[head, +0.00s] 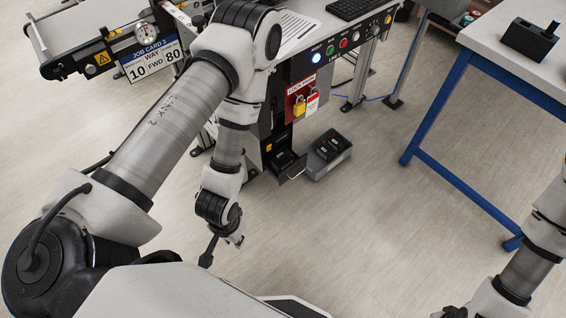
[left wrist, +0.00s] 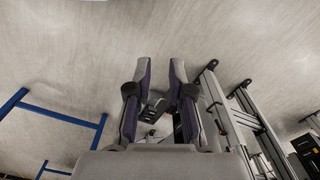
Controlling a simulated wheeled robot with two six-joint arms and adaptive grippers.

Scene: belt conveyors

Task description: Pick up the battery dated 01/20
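A grey bin (head: 345,168) stands on the floor beside the conveyor's control cabinet. Dark block-like items (head: 329,146) that may be batteries lie in it. No date is readable, so I cannot tell which is dated 01/20. My left gripper (head: 223,250) hangs to the left of and nearer than the bin, apart from it. In the left wrist view its two fingers (left wrist: 157,92) stand apart with nothing held between them. The dark items and bin show small and distant beyond the fingers.
An open drawer (head: 291,168) juts from the cabinet beside the bin. A lockout panel (head: 302,97) with a yellow padlock (head: 299,106) is above. A blue-legged table (head: 470,58) stands right, holding a black device (head: 530,42). The floor (head: 360,235) between is clear.

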